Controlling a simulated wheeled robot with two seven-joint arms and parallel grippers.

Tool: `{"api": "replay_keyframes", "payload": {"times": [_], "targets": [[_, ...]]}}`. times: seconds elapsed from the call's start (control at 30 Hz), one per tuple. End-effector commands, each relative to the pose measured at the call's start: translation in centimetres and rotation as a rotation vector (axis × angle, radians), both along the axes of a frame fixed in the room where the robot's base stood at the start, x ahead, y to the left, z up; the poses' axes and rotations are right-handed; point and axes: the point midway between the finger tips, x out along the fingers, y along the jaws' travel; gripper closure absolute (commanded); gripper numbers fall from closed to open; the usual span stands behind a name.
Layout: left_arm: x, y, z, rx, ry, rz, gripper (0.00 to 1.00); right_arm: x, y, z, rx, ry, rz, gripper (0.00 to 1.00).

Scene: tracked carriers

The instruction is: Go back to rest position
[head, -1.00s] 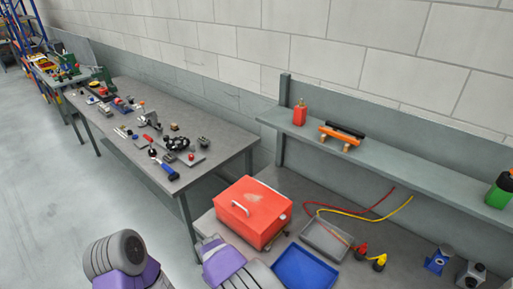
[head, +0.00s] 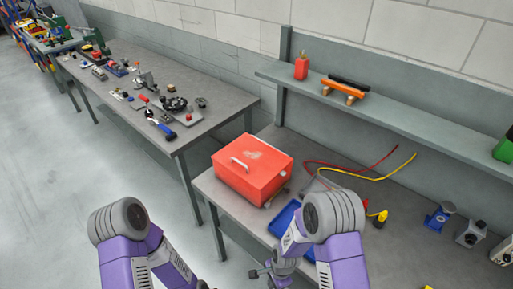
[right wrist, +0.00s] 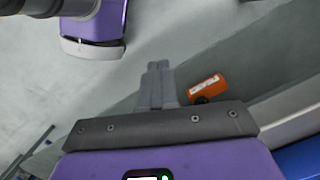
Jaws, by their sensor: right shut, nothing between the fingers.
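My right gripper (head: 257,273) is low in the head view, small and partly cut by my own arm, in front of the bench's front edge. In the right wrist view its two grey fingers (right wrist: 158,68) lie together, shut with nothing between them. My right arm's elbow bends in front of the blue tray and hides part of it. My left arm shows at the lower left over the floor, folded downward. Its gripper is outside the picture.
The near bench (head: 233,197) holds a red toolbox (head: 252,171), a blue tray (head: 284,219) and cables. A shelf (head: 400,115) runs above. A tool-covered table (head: 222,108) stands at left. An orange object (right wrist: 207,88) shows beyond the fingers. Floor at left is clear.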

Motion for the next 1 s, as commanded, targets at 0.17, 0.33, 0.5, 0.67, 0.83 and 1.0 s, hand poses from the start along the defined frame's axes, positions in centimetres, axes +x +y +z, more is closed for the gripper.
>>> {"api": "replay_keyframes", "payload": {"times": [0.17, 0.33, 0.5, 0.67, 0.83, 1.0], "targets": [[0.0, 0.0, -2.2, 0.000, 0.001, 0.000, 1.00, -3.5, -2.3, -3.7, 0.095, -0.062, 0.293, 1.00], [0.0, 0.0, -3.8, 0.000, 0.001, 0.000, 1.00, -6.3, -3.4, -5.6, 0.166, -0.168, 0.564, 1.00], [0.0, 0.0, -4.7, 0.000, 0.001, 0.000, 1.00, -8.0, -3.9, -6.3, 0.196, -0.265, 0.757, 1.00], [0.0, 0.0, -5.0, 0.000, 0.001, 0.000, 1.00, -8.5, -4.0, -6.4, 0.200, -0.312, 0.841, 1.00], [0.0, 0.0, -5.0, 0.000, 0.001, 0.000, 1.00, -8.5, -4.0, -6.4, 0.200, -0.315, 0.848, 1.00], [0.0, 0.0, -5.0, 0.000, 0.001, 0.000, 1.00, -8.5, -4.0, -6.4, 0.200, -0.315, 0.848, 1.00]]}}
